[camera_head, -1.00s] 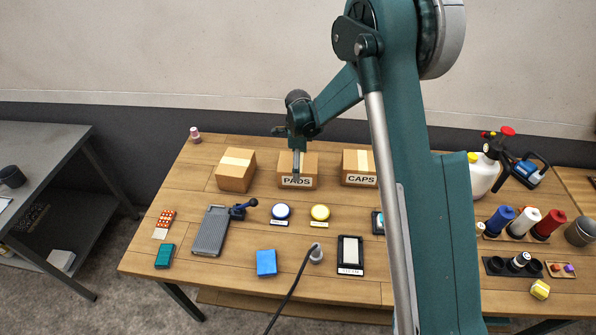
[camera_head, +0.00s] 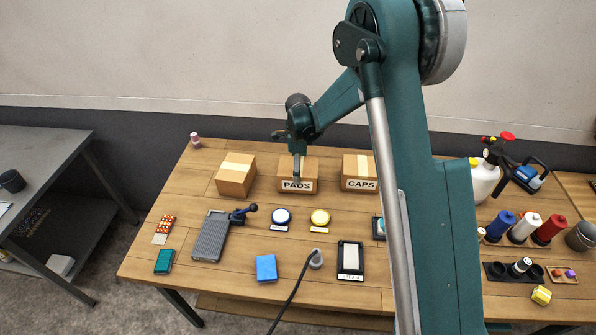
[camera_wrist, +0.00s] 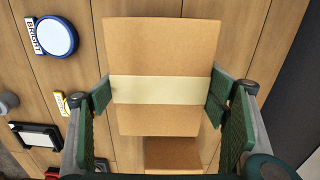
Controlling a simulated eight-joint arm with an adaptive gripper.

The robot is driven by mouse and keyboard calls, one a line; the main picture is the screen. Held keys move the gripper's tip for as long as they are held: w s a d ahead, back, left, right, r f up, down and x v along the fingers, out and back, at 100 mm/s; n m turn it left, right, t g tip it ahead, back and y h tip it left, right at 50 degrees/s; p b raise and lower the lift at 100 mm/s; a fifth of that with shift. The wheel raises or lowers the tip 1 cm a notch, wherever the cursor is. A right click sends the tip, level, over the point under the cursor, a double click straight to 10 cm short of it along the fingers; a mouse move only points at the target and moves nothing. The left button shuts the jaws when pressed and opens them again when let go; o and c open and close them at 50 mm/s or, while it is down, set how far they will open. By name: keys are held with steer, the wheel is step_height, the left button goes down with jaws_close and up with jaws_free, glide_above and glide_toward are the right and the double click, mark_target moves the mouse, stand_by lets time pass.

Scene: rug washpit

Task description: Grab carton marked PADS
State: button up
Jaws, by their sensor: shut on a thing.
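The carton marked PADS (camera_head: 310,176) is a brown box with its label facing me, in the middle of the row of cartons at the back of the wooden table. My gripper (camera_head: 297,172) is at this carton from above. In the wrist view the carton (camera_wrist: 160,52) shows from the top with a pale tape strip across it, and my gripper (camera_wrist: 160,92) has one green finger pad against each side. It is shut on the carton. I cannot tell whether the carton's underside is clear of the table.
A plain taped carton (camera_head: 236,174) stands to the left and the CAPS carton (camera_head: 358,172) to the right, both with gaps. Blue (camera_head: 281,217) and yellow (camera_head: 320,217) round pieces lie in front. Spools and a sprayer (camera_head: 486,178) stand far right.

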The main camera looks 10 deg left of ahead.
steer(key=shift+r, duration=4.7)
steer(key=shift+a, duration=0.1)
